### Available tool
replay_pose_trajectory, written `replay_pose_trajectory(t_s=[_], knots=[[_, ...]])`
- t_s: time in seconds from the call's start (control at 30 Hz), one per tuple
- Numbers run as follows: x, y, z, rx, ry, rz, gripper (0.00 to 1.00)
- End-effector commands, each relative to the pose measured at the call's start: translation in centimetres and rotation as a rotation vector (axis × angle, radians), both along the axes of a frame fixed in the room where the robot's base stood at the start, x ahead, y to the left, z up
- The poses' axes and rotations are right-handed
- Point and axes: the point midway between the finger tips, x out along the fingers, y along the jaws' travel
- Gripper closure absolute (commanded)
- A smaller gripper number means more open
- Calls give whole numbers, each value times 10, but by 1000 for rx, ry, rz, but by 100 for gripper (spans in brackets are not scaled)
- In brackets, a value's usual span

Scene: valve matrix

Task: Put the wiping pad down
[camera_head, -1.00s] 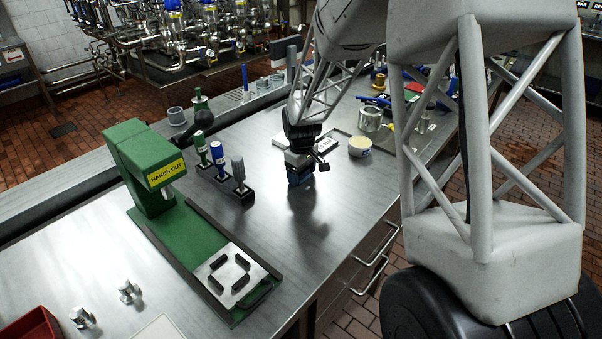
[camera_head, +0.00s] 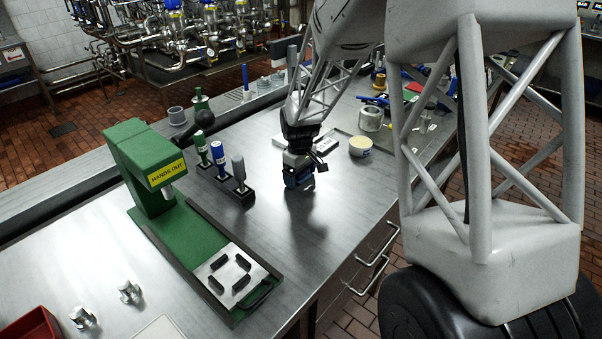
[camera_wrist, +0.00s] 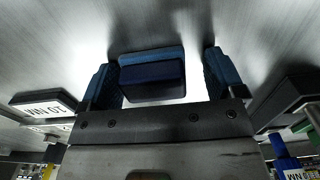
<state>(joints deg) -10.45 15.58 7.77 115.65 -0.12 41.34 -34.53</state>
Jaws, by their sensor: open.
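The blue wiping pad (camera_wrist: 152,76) lies between my fingers in the wrist view, with its darker block facing the camera. It appears to be on the steel bench top. My gripper (camera_wrist: 163,80) is open, with one blue-padded finger on each side. A clear gap shows between the pad and the right finger, and a smaller one on the left. In the head view my gripper (camera_head: 299,178) is low over the bench, right of the tool rack. The pad is hard to tell from the blue fingers there.
A rack with upright green, blue and grey tools (camera_head: 222,166) stands left of my gripper. The green press (camera_head: 140,165) is further left. A cream tub (camera_head: 360,146) and a steel cup (camera_head: 371,118) stand behind right. The bench in front of my gripper is clear.

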Motion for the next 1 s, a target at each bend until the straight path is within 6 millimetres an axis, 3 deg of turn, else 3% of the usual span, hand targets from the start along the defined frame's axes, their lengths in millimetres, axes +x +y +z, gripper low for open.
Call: replay_pose_trajectory(t_s=[0.6,1.0], knots=[[3,-3,100,0,-8,-1,12],[3,-3,122,-1,-8,-1,12]])
